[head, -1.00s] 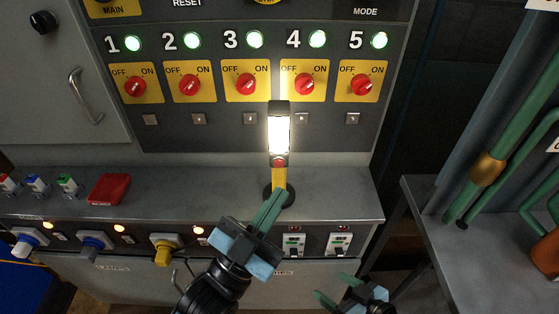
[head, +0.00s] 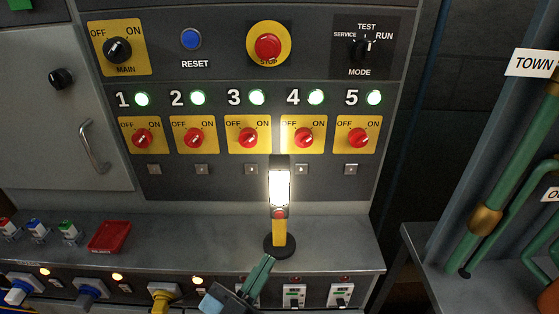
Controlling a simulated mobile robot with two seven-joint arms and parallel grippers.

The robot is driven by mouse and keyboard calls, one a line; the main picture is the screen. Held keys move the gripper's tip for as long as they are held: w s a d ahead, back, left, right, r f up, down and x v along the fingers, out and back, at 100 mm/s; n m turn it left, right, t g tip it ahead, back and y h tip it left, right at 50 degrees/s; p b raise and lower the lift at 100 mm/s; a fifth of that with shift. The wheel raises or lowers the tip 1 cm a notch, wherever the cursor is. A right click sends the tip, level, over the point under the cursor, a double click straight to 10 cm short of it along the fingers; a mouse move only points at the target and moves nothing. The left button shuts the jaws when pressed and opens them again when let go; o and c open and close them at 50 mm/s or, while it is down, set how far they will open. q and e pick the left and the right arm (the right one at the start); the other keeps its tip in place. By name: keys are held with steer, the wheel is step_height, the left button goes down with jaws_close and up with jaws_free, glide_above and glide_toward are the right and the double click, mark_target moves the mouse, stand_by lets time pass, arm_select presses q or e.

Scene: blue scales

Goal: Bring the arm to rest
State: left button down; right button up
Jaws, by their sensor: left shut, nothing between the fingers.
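My left gripper (head: 268,258) is at the bottom middle of the head view, its green fingers together and empty. They point up toward the foot of a lit work lamp (head: 279,187) with a yellow handle and a dark round base. The fingertips look close to the base; I cannot tell whether they touch it. Most of my left arm is below the picture. My right gripper is not in view.
Behind the lamp stands a grey control panel (head: 210,75) with several green lamps and red switches. The ledge (head: 180,235) holds a red tray (head: 109,237) on the left. Plugs and breakers line its front. Green pipes (head: 513,165) stand at the right.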

arm_select(q)
steer(key=s+a+f+n+g+y+p, duration=0.2)
steer(key=s+a+f+g+y, duration=0.3)
steer(key=s+a+f, duration=0.3)
steer(key=s+a+f+n+g+y+p, duration=0.2)
steer(key=s+a+f+n+g+y, duration=0.2)
steer(key=s+a+f, duration=0.5)
steer(key=s+f+y, duration=0.1)
steer(key=s+f, duration=0.6)
steer(key=f, duration=0.1)
steer(key=shift+s+a+f+n+g+p, duration=0.15)
steer(key=shift+s+n+g+p, duration=0.2)
steer(key=shift+n+g+p, duration=0.05)
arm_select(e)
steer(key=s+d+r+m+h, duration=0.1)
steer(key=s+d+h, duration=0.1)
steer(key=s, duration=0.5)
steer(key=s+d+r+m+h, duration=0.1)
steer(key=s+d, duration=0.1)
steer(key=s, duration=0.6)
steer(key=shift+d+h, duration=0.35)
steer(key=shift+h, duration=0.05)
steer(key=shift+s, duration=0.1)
